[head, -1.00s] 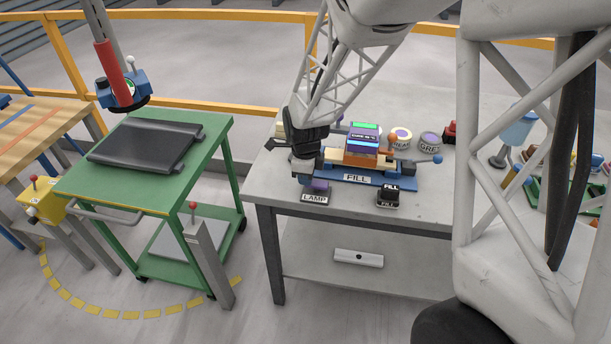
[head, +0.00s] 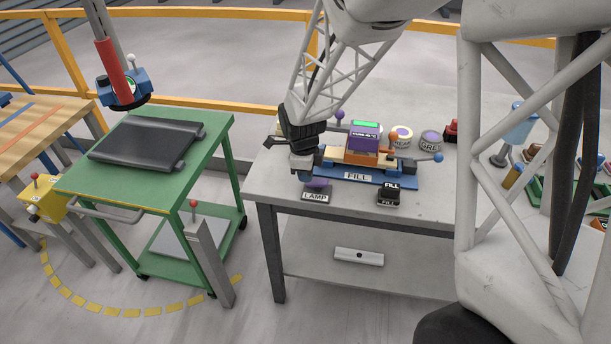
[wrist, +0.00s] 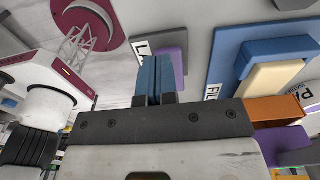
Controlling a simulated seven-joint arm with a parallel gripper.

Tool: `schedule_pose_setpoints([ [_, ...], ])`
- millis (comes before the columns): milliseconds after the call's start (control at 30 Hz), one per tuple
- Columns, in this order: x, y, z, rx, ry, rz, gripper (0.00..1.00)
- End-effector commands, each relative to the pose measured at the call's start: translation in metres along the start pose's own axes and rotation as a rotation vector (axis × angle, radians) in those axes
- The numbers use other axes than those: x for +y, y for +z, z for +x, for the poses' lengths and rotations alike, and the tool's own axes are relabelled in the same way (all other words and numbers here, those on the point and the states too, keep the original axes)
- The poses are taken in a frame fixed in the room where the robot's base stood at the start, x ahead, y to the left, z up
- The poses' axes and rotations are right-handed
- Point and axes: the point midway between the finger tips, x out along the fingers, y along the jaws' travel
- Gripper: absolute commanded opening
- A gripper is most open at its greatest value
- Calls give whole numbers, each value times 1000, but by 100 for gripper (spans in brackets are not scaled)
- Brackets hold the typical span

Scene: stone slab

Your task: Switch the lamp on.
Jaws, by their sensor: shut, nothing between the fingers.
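The lamp switch (head: 318,184) is a purple rocker on a small base at the front left of the stone slab, with a LAMP label (head: 314,197) in front. In the wrist view the purple rocker (wrist: 174,52) shows just right of my fingers, with its label partly hidden behind them. My gripper (head: 304,178) is low at the back left of the switch, pointing down. In the wrist view its blue fingers (wrist: 153,62) are shut together and empty. Whether they touch the rocker, I cannot tell.
A blue FILL fixture (head: 367,175) with a purple and orange box (head: 363,145) stands close right of my gripper. A black FILL switch (head: 388,194) sits in front of it. A green cart (head: 150,140) stands left, apart from the slab.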

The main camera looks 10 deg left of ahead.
Motion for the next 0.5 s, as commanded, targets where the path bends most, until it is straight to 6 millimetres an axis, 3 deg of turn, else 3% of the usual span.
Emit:
schedule_pose_setpoints([
  [500,0,0,-6,0,0,0,0],
])
